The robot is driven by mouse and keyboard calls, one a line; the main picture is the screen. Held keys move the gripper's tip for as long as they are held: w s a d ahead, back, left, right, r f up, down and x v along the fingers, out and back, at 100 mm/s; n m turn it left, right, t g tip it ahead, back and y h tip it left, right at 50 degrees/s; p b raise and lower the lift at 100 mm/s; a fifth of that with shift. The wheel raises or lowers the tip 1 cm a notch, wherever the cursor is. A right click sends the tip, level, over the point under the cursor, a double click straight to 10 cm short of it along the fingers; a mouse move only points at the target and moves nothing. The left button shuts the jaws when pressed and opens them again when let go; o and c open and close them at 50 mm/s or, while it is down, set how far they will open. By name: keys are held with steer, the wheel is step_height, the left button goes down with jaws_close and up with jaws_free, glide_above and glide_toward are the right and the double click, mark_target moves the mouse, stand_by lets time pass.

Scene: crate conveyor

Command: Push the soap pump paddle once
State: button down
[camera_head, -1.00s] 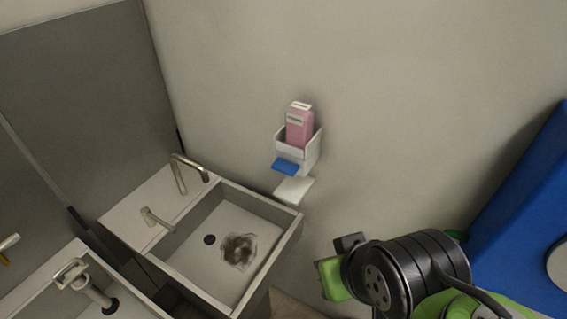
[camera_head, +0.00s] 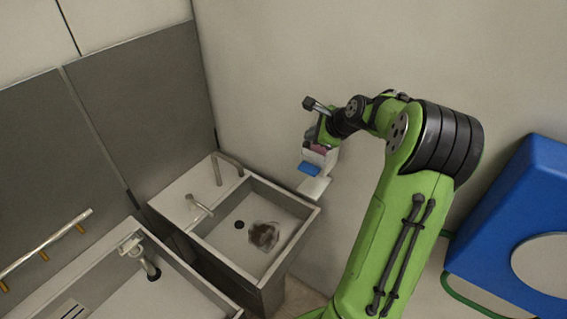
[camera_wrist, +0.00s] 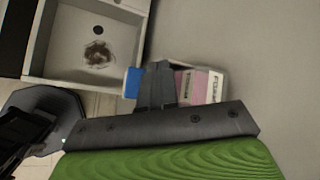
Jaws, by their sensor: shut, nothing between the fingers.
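The soap dispenser is a white wall holder (camera_head: 320,163) with a blue paddle (camera_head: 309,169) at its front and a white tray below. In the wrist view the blue paddle (camera_wrist: 132,82) shows just left of my fingertips, and the pink soap bottle (camera_wrist: 195,86) with its label shows to their right. My gripper (camera_wrist: 160,82) is shut and empty. In the head view my gripper (camera_head: 321,132) is over the top of the dispenser and hides most of the bottle. I cannot tell whether the fingers touch the paddle.
A sink (camera_head: 296,204) with a dark stain in its basin stands left of and below the dispenser, with a tap behind it. A second sink is at the lower left. A blue wall-mounted unit (camera_head: 520,190) is at the right. The wall around the dispenser is clear.

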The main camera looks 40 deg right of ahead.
steer(key=shift+d+f, duration=0.15)
steer(key=shift+d, duration=0.15)
steer(key=shift+f, duration=0.15)
steer(key=b, duration=0.6)
glide_above(311, 169)
step_height(311, 169, down, 8)
steer(key=shift+a+r, duration=0.1)
steer(key=shift+f+b, duration=0.3)
steer(key=shift+f, duration=0.1)
steer(key=shift+f, duration=0.1)
stand_by(1.1)
steer(key=shift+f, duration=0.3)
